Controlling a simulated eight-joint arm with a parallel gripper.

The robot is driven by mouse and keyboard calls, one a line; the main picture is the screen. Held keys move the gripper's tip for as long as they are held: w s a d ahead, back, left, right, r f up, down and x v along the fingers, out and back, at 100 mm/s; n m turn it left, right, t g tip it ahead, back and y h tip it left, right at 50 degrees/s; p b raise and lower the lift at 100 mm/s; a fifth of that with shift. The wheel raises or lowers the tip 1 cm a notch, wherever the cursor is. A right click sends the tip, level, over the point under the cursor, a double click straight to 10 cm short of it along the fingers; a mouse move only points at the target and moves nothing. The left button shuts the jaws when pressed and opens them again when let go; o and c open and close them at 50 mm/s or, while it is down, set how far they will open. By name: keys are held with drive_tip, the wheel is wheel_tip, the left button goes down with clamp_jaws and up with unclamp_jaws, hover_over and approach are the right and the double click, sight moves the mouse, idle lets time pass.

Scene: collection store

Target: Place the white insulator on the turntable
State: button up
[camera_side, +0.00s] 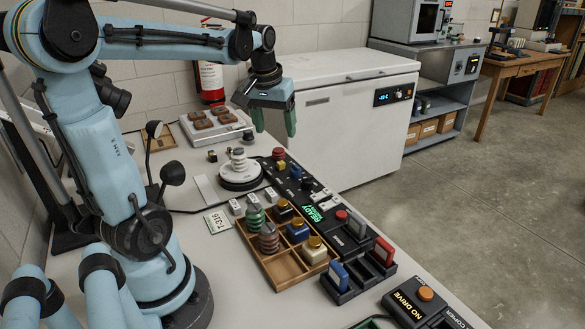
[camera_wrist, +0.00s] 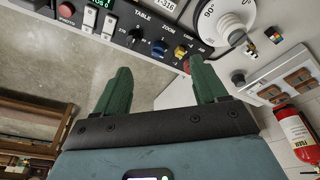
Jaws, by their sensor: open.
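The white insulator (camera_side: 239,160), a ribbed pale piece, stands upright on the turntable (camera_side: 240,180), a round white disc on a dark base. In the wrist view the turntable (camera_wrist: 208,22) is partly cut off at the top, with the ribbed insulator (camera_wrist: 236,36) on it. My gripper (camera_side: 274,122) is open, its two green fingers pointing down with nothing between them. It is raised behind and to the right of the turntable in the side view, apart from the insulator. The wrist view also shows my gripper (camera_wrist: 162,84) empty.
A wooden tray (camera_side: 286,276) in front holds a green and a brown ribbed insulator and several gold-topped pieces. A black control panel (camera_side: 299,183) runs along the bench edge. A white tray (camera_side: 216,133) with brown blocks lies behind; a white chest freezer (camera_side: 340,120) stands beyond.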

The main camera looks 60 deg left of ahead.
drive_tip(key=s+d+f+m+t, duration=0.1)
drive_tip(key=d+m, duration=0.1)
drive_tip(key=d, duration=0.4)
drive_tip(key=s+d+f+m+t+h, duration=0.1)
drive_tip(key=d+f+m+t, duration=0.1)
drive_tip(key=d, duration=0.5)
drive_tip(key=s+d+f+m+t, duration=0.1)
drive_tip(key=d+m+t, duration=0.1)
drive_tip(key=d+m, duration=0.2)
drive_tip(key=d, duration=0.2)
drive_tip(key=shift+d+f, duration=0.2)
drive_tip(key=shift+d, duration=0.2)
